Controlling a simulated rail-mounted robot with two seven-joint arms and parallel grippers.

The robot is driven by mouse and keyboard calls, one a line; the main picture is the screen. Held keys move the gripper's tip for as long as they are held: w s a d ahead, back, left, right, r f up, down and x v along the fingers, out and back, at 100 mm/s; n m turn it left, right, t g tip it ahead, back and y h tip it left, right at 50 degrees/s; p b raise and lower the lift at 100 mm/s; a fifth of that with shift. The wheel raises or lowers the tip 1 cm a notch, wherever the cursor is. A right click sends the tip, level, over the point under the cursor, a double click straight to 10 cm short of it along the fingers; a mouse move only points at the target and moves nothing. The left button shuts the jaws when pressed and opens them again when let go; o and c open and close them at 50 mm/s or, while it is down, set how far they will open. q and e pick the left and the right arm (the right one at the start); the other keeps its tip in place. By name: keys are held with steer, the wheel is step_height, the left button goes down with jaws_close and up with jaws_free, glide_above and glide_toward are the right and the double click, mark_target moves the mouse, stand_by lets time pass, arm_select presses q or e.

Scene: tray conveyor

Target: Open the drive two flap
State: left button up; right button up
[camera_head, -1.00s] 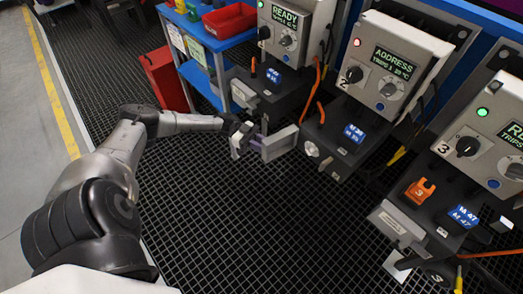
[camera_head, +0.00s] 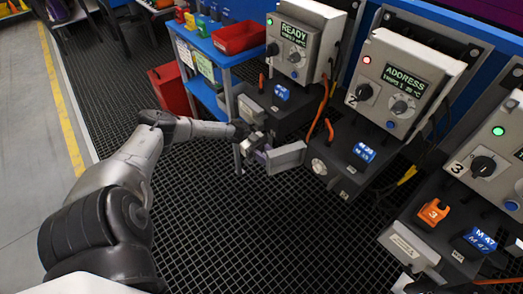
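The drive two unit, marked 2, has a control box (camera_head: 400,85) reading ADDRESS above a dark lower housing (camera_head: 350,150) with a blue label. A light grey flap (camera_head: 286,157) stands out from the left front of this housing. A round silver fitting (camera_head: 318,166) shows on the housing just right of it. My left gripper (camera_head: 261,156) is at the flap's left end, touching or very close to it. The fingers are small and partly hidden, so I cannot tell whether they are open or shut on the flap. My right gripper is not in view.
Drive one (camera_head: 300,38), reading READY, is to the left, and drive three (camera_head: 490,165) to the right, with an orange tag (camera_head: 433,211). A blue cart (camera_head: 217,50) with a red bin (camera_head: 240,38) stands behind my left arm. The dark grid floor (camera_head: 270,230) in front is clear.

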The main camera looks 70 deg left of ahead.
arm_select(q)
steer(key=b+v, duration=0.2)
steer(key=v, duration=1.1)
steer(key=shift+a, duration=0.25)
steer(key=shift+s+r, duration=0.1)
